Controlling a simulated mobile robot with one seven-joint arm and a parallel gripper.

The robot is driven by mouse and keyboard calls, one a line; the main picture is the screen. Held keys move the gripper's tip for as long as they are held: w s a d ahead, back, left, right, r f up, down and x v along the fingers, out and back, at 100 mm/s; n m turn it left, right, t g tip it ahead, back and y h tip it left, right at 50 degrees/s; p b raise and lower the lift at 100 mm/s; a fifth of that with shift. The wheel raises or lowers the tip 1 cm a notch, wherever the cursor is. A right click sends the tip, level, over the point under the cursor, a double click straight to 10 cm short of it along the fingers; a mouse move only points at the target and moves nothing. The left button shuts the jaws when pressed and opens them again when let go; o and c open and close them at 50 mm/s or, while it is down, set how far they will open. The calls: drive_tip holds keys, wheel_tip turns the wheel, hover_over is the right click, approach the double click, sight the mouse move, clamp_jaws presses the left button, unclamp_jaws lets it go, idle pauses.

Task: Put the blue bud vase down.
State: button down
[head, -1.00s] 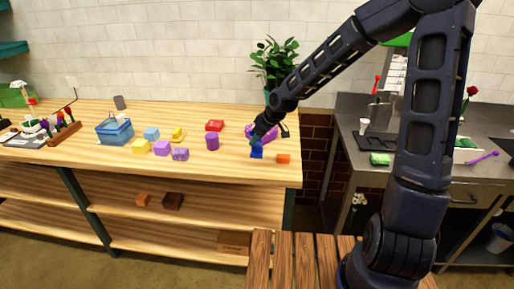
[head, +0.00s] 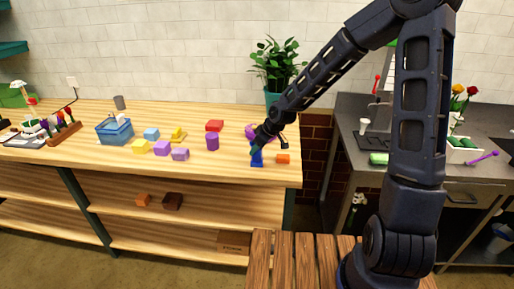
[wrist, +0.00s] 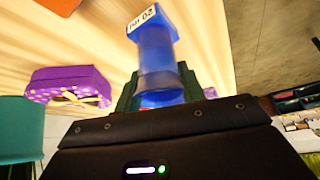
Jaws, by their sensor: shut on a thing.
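The fingers' grip is partly hidden by the gripper body. The vase looks roughly upright in the head view. I cannot tell whether its base touches the wood.
A purple box with yellow ribbon (wrist: 70,86) is beside the vase. A potted plant (head: 275,60) is behind. The table's right edge is close; bare wood (head: 225,168) lies front left.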

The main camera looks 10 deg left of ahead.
drive_tip(key=c, duration=0.9)
unclamp_jaws()
drive_tip(key=shift+o, duration=0.2)
drive_tip(key=shift+v, duration=1.1)
drive_tip(key=v, duration=0.9)
drive_tip(key=shift+r, duration=0.4)
drive_tip(key=shift+s+d+r, duration=0.1)
drive_tip(key=shift+d, duration=0.05)
